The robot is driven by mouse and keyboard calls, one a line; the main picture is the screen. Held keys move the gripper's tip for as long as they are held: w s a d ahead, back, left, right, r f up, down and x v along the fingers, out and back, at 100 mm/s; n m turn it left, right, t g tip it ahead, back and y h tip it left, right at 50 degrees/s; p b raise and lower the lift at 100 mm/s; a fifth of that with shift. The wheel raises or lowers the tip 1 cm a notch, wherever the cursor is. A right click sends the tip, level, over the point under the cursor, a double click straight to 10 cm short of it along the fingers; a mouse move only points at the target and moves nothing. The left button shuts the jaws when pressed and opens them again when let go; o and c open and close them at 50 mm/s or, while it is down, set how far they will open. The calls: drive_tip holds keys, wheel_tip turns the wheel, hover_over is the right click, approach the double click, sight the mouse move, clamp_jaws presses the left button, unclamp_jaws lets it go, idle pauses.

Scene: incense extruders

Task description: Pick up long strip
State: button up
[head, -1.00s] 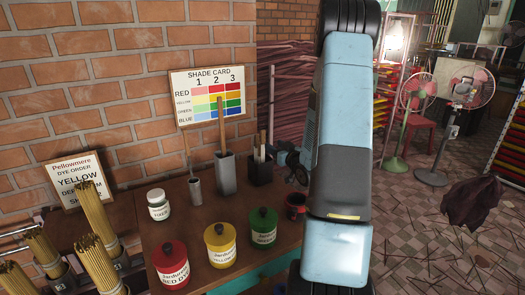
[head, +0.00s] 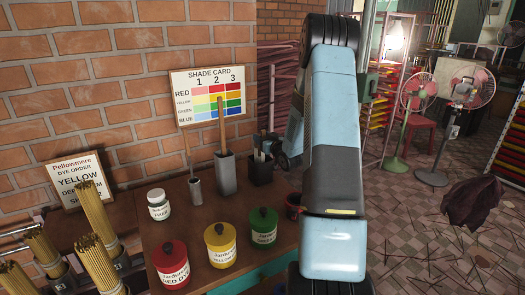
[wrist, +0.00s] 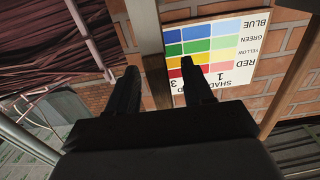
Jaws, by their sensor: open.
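A long wooden strip (head: 222,125) stands upright in a tall grey square holder (head: 226,174) on the brown table, in front of the shade card. A shorter, thinner strip (head: 188,152) stands in a small grey holder (head: 195,191) to its left. In the wrist view, my gripper (wrist: 160,66) is open, its two dark fingers apart. A brown upright strip (wrist: 150,55) shows beyond and between the fingers; I cannot tell how far off it is. Nothing is held. In the head view my arm hides the gripper's fingers.
The shade card (head: 208,95) leans against the brick wall. A dark holder with short strips (head: 261,166) stands right of the grey one. Red (head: 172,265), yellow (head: 221,246) and green (head: 263,227) dye jars and a white jar (head: 158,205) stand in front. Incense bundles (head: 95,220) are left.

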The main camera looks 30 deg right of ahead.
drive_tip(key=shift+c, duration=0.4)
clamp_jaws()
drive_tip(key=shift+r, duration=0.1)
wheel_tip(320, 180, up, 41)
idle(1.7)
idle(0.6)
